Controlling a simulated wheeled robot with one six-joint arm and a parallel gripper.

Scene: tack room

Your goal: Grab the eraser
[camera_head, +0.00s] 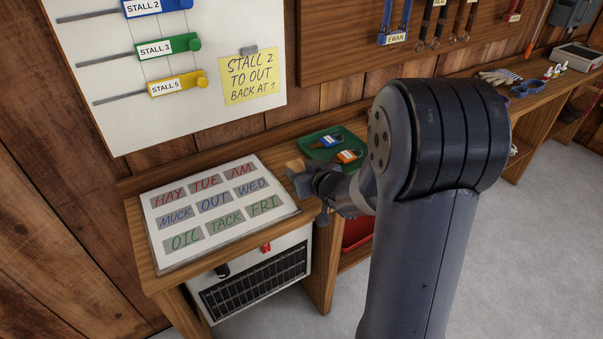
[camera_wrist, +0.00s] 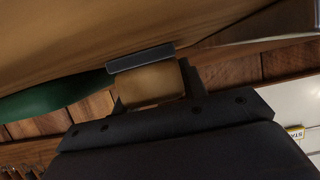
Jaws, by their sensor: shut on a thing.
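My gripper (camera_head: 312,182) is low over the wooden bench, between the lettered white board and the green tray. It is shut on a small tan block, which I take to be the eraser (camera_wrist: 152,84). In the wrist view the block sits between a grey finger and the dark gripper body. In the head view only a tan bit of it (camera_head: 296,168) shows past the fingers. I cannot tell whether the block touches the bench top.
The white board (camera_head: 278,208) with coloured words lies on the bench (camera_head: 141,250) at left. The green tray (camera_head: 318,137) holds tagged keys behind my gripper. A wall board (camera_head: 120,90) with stall sliders rises behind. A heater-like box (camera_head: 255,285) stands below.

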